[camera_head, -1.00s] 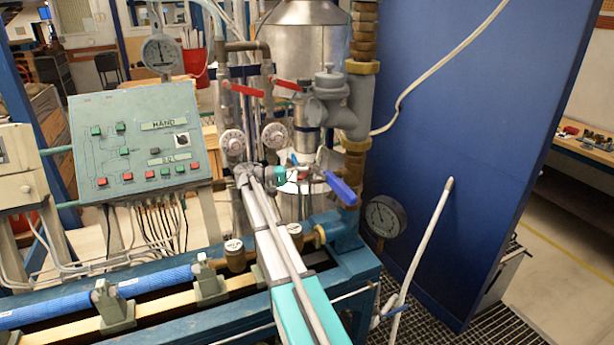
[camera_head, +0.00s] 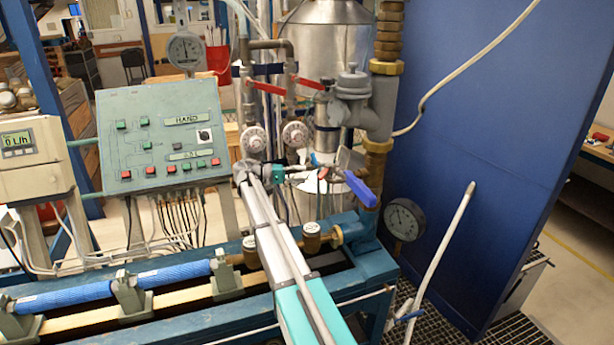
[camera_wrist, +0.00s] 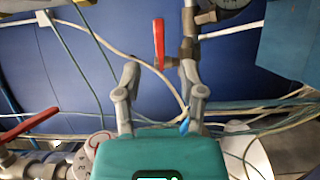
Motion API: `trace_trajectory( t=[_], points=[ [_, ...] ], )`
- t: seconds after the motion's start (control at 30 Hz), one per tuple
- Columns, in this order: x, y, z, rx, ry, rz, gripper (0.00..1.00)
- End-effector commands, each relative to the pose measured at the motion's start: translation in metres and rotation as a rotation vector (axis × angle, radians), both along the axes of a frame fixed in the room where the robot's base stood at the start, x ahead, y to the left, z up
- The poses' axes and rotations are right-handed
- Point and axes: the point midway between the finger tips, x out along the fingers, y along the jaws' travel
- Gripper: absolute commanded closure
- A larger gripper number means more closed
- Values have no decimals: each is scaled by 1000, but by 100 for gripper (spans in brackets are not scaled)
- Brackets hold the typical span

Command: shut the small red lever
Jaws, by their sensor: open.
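A small red lever (camera_wrist: 158,42) stands upright in the wrist view, on a brass-and-grey fitting just beyond my fingertips. It lies between the lines of the two fingers, nearer the right one, and looks apart from both. My gripper (camera_wrist: 158,72) is open and empty. In the head view my gripper (camera_head: 308,172) points right, beside the pipework left of the blue handle. A small red patch (camera_head: 322,173) shows by its fingers there; I cannot tell for certain that it is the same lever.
Two longer red levers (camera_head: 266,88) (camera_head: 307,83) sit higher on the pipes. Another red lever (camera_wrist: 28,124) is at the wrist view's left. A blue handle (camera_head: 359,188), pressure gauge (camera_head: 405,220) and thick pipes are close by. A blue panel (camera_head: 480,130) stands behind.

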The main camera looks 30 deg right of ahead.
Motion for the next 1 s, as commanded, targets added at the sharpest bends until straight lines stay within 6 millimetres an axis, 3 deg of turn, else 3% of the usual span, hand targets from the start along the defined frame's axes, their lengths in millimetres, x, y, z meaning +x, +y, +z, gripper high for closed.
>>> trace_trajectory(
  t=[0.4,0.7,1.0],
  points=[
    [8,10,0,1,0,7,49],
    [9,12,16,2,0,9,100],
    [8,11,48,1,0,8,100]
  ],
)
